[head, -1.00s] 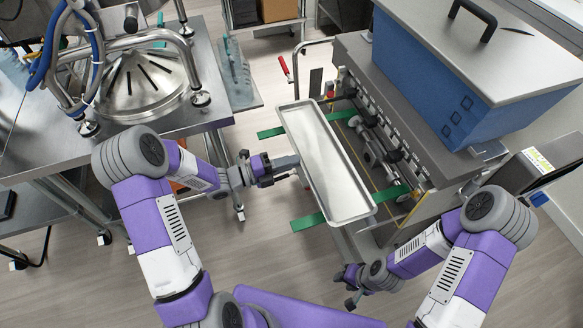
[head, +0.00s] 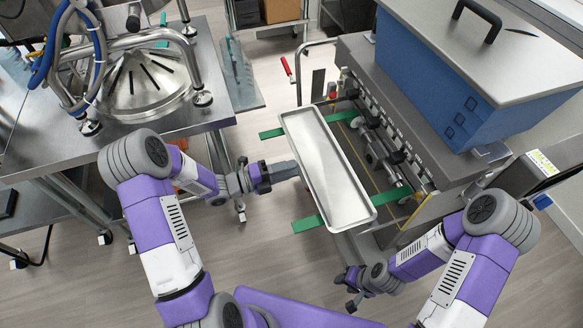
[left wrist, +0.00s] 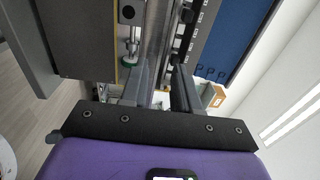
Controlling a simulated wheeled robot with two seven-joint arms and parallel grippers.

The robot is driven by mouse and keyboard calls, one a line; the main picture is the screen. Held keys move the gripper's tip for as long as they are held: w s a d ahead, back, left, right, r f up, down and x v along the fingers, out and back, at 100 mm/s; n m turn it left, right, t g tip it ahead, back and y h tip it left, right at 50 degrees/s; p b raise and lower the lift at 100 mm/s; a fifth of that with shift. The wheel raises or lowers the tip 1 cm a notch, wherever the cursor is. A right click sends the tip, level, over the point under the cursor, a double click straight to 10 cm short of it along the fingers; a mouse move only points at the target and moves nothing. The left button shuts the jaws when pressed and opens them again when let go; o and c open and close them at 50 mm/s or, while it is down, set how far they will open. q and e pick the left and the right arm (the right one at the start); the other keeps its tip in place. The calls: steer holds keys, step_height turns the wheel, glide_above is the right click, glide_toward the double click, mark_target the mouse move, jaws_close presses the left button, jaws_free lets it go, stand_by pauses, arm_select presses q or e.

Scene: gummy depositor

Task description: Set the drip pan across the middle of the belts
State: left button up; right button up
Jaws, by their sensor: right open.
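The drip pan (head: 328,170) is a long shallow silver tray with a raised rim. In the head view it lies lengthwise across both green belts, the far belt (head: 271,132) and the near belt (head: 307,223). It appears to rest on them. My left gripper (head: 296,168) is at the middle of the pan's left long edge. My right gripper (head: 350,290) is open and empty, below the pan's near end.
The depositor machine with a blue hopper (head: 470,80) stands just right of the pan. A steel table (head: 150,125) carrying a conical metal lid (head: 145,85) is at the left. A red-handled lever (head: 286,66) is beyond the pan. Floor is open between the table and the belts.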

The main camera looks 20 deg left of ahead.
arm_select(q)
steer(key=v, duration=1)
steer(key=w+d+f+n+y, duration=0.2)
steer(key=d+f+n+y, duration=0.15)
steer(key=f+n, duration=0.4)
steer(key=w+d+f+n+y, duration=0.2)
steer(key=f+n+y, duration=0.3)
steer(key=n, duration=0.5)
steer(key=s+d+f+n+g+y, duration=0.1)
steer(key=s+d+f+n+g, duration=0.3)
steer(key=s+n, duration=0.3)
steer(key=s+d+f+n+g+y, duration=0.1)
steer(key=s+d+f+n+g, duration=0.2)
steer(key=s, duration=0.9)
step_height(320, 180, down, 3)
steer(key=n+g, duration=0.2)
steer(key=n, duration=0.2)
steer(key=shift+d+f+n+g+p, duration=0.2)
steer(key=shift+d+n+g+p, duration=0.1)
steer(key=shift+d+n+g, duration=0.1)
steer(key=shift+y, duration=0.25)
